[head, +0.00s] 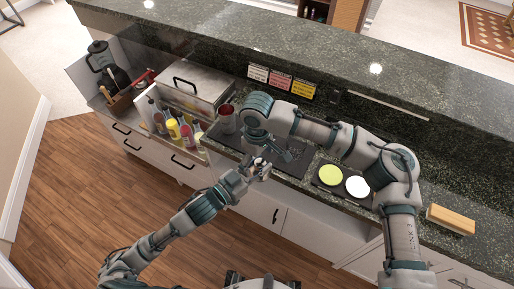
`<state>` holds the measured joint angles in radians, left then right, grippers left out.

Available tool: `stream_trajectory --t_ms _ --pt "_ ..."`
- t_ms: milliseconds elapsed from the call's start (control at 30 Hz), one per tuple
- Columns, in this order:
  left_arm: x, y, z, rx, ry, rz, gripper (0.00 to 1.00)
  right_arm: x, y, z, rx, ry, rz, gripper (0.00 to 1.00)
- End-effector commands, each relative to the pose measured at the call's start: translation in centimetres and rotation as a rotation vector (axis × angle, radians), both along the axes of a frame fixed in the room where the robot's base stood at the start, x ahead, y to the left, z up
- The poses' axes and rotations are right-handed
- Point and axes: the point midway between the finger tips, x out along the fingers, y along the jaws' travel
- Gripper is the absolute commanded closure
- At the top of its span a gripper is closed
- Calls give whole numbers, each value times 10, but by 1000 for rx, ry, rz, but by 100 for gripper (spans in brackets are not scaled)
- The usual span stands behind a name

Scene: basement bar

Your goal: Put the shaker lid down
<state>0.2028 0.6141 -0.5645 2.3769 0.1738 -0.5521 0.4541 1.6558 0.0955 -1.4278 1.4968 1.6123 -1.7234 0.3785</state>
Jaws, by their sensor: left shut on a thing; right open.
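My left gripper (258,168) is at the counter's front edge, shut on a small pale metallic piece that looks like the shaker lid (259,161). The fingers hide much of it. My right gripper (288,152) is open and points down over the dark bar mat (289,167), just right of and behind the left one. A metal cup with a red inside (228,119) stands on the counter to the left of the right arm. I cannot tell whether it is the shaker body.
Bottles in a rack (180,131) and a lidded steel box (194,83) stand to the left. A tray with green and white round dishes (330,175) is to the right, and a yellow sponge-like block (451,218) lies farther right. A raised ledge (330,60) runs behind.

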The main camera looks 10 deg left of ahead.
Motion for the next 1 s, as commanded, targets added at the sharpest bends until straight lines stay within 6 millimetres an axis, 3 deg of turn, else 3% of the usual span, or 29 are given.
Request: stream_trajectory --t_ms 100,300,633,667,900,967,1000 --pt "0 1 0 0 0 0 99 0 1 -21 -1 0 0 0" --pt "0 1 0 0 0 0 99 0 1 -40 0 0 -1 0" --pt "0 -1 0 1 0 0 99 0 0 -43 3 -1 0 0" --pt "0 -1 0 1 0 0 99 0 0 -43 3 -1 0 5" --pt "0 0 1 0 -1 0 99 0 0 -43 2 0 0 65" --pt "0 0 1 0 -2 0 99 0 1 -44 1 0 1 65" --pt "0 0 1 0 -2 0 54 0 1 -43 1 0 1 65"
